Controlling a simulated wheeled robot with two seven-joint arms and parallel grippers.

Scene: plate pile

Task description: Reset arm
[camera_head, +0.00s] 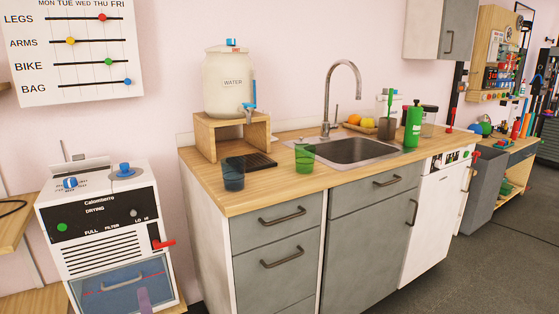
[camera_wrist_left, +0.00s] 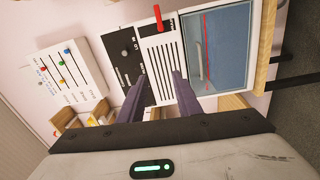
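My left gripper (camera_wrist_left: 160,80) shows in the left wrist view with its two purple-grey fingers spread apart. Nothing is between them. In the head view only a purple finger end of the left gripper (camera_head: 144,299) shows at the bottom left, in front of the white Calomberro dryer (camera_head: 97,225). The dryer also shows beyond the fingers in the left wrist view (camera_wrist_left: 160,55), turned sideways. I cannot tell the distance between the fingers and the dryer. My right gripper is in neither view.
A wooden counter (camera_head: 232,201) with grey drawers stands right of the dryer. On it are a water dispenser (camera_head: 228,85), a dark cup (camera_head: 233,174), a green cup (camera_head: 304,157), a sink (camera_head: 350,151) and a green bottle (camera_head: 413,125). Grey floor is clear at the lower right.

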